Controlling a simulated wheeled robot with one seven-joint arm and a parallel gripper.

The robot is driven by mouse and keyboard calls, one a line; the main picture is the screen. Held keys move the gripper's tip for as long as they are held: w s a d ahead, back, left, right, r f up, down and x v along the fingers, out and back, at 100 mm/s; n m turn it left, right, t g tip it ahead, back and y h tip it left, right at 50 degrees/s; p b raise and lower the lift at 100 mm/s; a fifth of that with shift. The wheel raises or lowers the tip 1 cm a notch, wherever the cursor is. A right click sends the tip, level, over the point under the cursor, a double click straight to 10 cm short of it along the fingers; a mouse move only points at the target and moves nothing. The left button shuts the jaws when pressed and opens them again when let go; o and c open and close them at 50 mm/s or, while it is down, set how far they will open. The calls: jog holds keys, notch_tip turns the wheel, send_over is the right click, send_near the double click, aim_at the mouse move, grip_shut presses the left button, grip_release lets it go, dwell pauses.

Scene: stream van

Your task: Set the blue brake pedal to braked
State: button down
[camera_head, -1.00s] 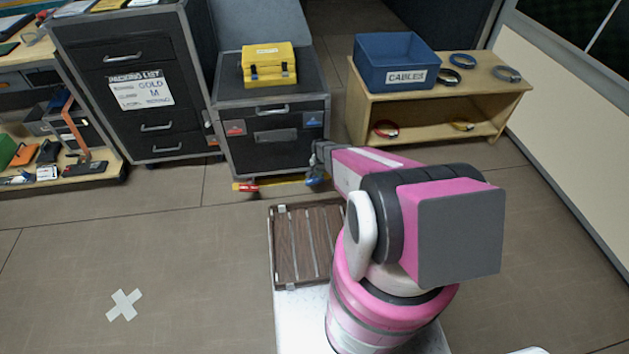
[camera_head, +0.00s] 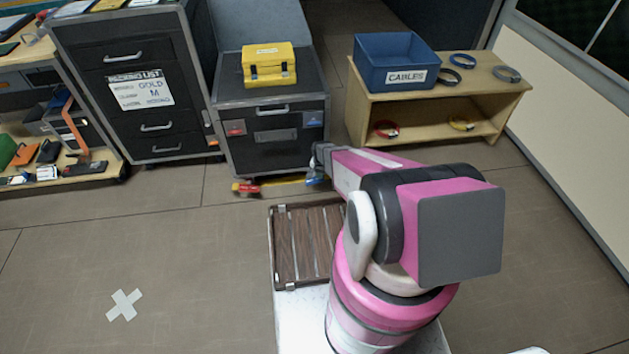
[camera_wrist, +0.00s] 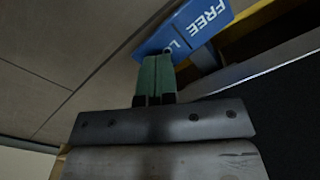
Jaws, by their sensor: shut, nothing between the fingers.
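The blue brake pedal (camera_head: 314,181) is low at the front right corner of the black case (camera_head: 272,135) with a small drawer. In the wrist view the pedal (camera_wrist: 188,27) shows white lettering, "FREE" and part of a second word. It looks tilted there. My gripper (camera_head: 319,167) is at the pedal, and partly covers it in the head view. In the wrist view my gripper's green fingertips (camera_wrist: 155,70) are shut together with nothing between them, right at the pedal's lower edge. I cannot tell whether they touch it.
A red pedal (camera_head: 245,187) is at the case's front left, with a yellow strip (camera_head: 280,182) between the pedals. A yellow box (camera_head: 268,66) sits on the case. A wooden shelf (camera_head: 455,98) with a blue cable bin (camera_head: 392,60) stands right.

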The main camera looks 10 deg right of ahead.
jog(key=shift+f, duration=0.85)
dwell(0.5)
jog(key=shift+r, duration=3.55)
